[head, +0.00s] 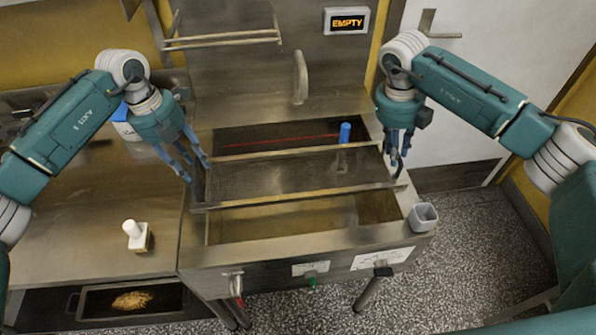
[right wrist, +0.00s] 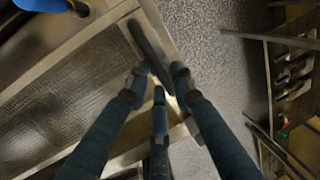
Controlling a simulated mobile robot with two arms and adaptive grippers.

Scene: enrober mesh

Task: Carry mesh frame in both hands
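The mesh frame (head: 300,194) is a grey mesh panel with metal bars along its long edges. It lies across the open steel tank. My left gripper (head: 197,172) is at the frame's left end, its fingers apart and empty. My right gripper (head: 398,168) is at the right end, fingers pointing down. In the right wrist view, the mesh (right wrist: 55,105) lies to the left, and a dark end bar (right wrist: 146,45) runs between my right gripper's (right wrist: 160,75) spread fingertips. I cannot tell whether they touch it.
A blue-handled tool (head: 345,133) stands at the tank's back. A grey cup (head: 423,217) is at the front right corner. A white-topped bottle (head: 135,236) stands on the left counter. A tap (head: 300,78) and an "EMPTY" display (head: 347,21) are behind. Speckled floor (head: 470,220) is clear at right.

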